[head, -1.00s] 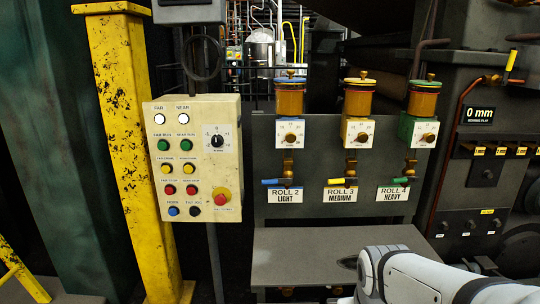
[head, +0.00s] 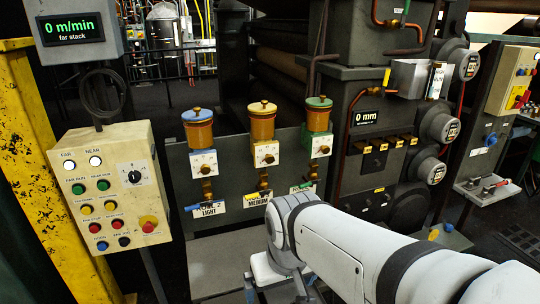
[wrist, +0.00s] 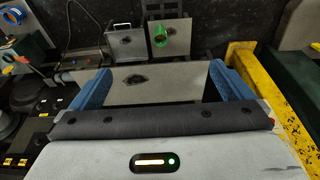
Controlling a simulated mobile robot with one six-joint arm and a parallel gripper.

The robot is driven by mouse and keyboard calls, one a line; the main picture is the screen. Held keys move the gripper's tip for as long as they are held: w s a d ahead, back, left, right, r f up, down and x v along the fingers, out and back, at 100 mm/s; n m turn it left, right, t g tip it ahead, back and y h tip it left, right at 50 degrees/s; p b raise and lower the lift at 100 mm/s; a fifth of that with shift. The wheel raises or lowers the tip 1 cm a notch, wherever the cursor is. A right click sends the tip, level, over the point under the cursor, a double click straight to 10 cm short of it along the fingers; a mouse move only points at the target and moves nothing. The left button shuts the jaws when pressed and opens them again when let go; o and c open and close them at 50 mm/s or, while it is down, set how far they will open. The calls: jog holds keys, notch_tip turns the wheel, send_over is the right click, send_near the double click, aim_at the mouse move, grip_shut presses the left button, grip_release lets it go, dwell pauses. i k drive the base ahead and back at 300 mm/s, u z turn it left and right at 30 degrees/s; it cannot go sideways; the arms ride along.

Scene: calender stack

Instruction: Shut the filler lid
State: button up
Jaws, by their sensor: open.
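Three amber oil cups stand in a row on the grey panel in the head view. Their lids are blue (head: 197,115), yellow (head: 262,107) and green (head: 319,102), each with a knob, and all look seated. I cannot tell which part is the filler lid, and no raised lid is clear. My gripper (wrist: 160,76) is open in the wrist view, its blue fingers wide apart with nothing held. A grey stained surface (wrist: 150,88) shows between and beyond the fingers. In the head view my arm hides part of the panel below the cups.
A button box (head: 110,190) and yellow post (head: 28,150) stand at left. Gauges (head: 438,122) and a control panel (head: 515,80) are at right. The wrist view shows a grey box with a handle (wrist: 125,43) and a green ring (wrist: 160,35) on a plate.

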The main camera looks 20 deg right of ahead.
aim_at(434, 234)
jog(key=z, duration=2.2)
jog(key=i, duration=2.35)
jog(key=u, duration=0.35)
